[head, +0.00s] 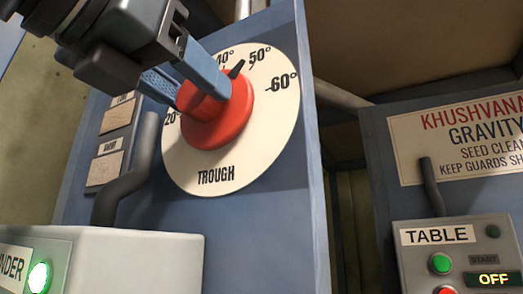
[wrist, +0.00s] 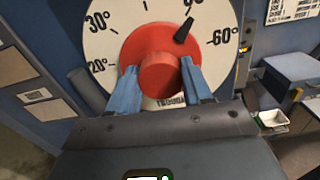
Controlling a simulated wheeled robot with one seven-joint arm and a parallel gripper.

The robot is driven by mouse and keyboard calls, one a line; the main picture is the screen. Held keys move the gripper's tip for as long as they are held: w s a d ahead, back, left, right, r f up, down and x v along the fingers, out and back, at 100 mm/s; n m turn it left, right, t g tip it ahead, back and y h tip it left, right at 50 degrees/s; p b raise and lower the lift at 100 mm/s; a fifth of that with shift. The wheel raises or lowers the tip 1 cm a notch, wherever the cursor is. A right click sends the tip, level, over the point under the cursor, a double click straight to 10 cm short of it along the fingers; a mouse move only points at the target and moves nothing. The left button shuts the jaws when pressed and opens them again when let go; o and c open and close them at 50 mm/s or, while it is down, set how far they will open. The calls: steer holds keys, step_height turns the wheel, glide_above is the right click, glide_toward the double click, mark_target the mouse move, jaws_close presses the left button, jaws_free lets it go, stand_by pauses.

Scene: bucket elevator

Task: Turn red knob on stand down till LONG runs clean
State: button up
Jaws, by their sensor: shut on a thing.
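The red knob (head: 232,118) sits on a white round dial (head: 272,130) marked TROUGH, on the blue stand (head: 272,215). It also shows in the wrist view (wrist: 160,74). Its black pointer (wrist: 184,30) stands close to the 50° mark in the wrist view; in the head view the pointer (head: 237,69) appears between 40° and 50°. My gripper (head: 203,97) is shut on the knob's raised grip, one blue finger on each side, as the wrist view also shows. Two sample cards (head: 104,168) hang left of the dial; their small labels are hard to read.
A grey box with a lit green button (head: 39,276) stands below left, with a bent grey pipe (head: 128,180) above it. A TABLE control box (head: 462,258) reading OFF is at right, under a sign (head: 462,140). In the wrist view a white tray (wrist: 272,118) is at right.

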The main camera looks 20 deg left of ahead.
stand_by(0.3)
steer(key=o, duration=1)
steer(key=shift+o, duration=0.2)
steer(key=s+b, duration=0.2)
steer(key=s, duration=0.5)
steer(key=shift+s+a, duration=0.3)
steer(key=shift+s, duration=0.1)
